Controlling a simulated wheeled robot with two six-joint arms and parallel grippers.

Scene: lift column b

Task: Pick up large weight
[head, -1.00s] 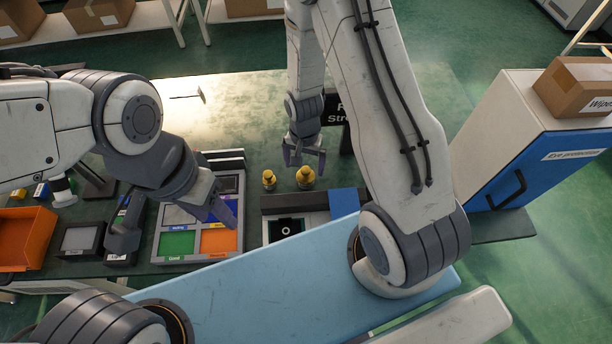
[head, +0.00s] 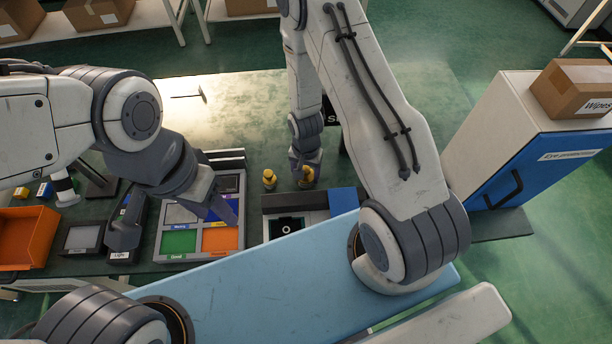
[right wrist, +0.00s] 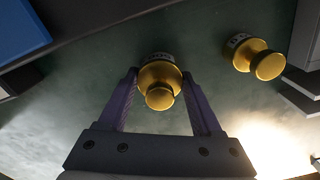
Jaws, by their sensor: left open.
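The large weight, a brass knobbed cylinder (head: 306,183), stands on the dark table below my right gripper (head: 304,160). In the right wrist view the large weight (right wrist: 160,78) is between the two fingers of my right gripper (right wrist: 160,80), with a narrow gap at each side; the fingers look open. The smaller brass weight (head: 269,180) stands apart to the left in the head view, and shows at upper right in the right wrist view (right wrist: 252,57). My left gripper (head: 218,203) is open and empty over the tray with coloured compartments.
The coloured sorting tray (head: 160,245) lies left of the weights. A dark device with a round black part (head: 286,227) sits in front of them. A black sign (head: 331,117) stands behind. An orange bin (head: 25,235) is far left, a blue-doored cabinet (head: 540,170) right.

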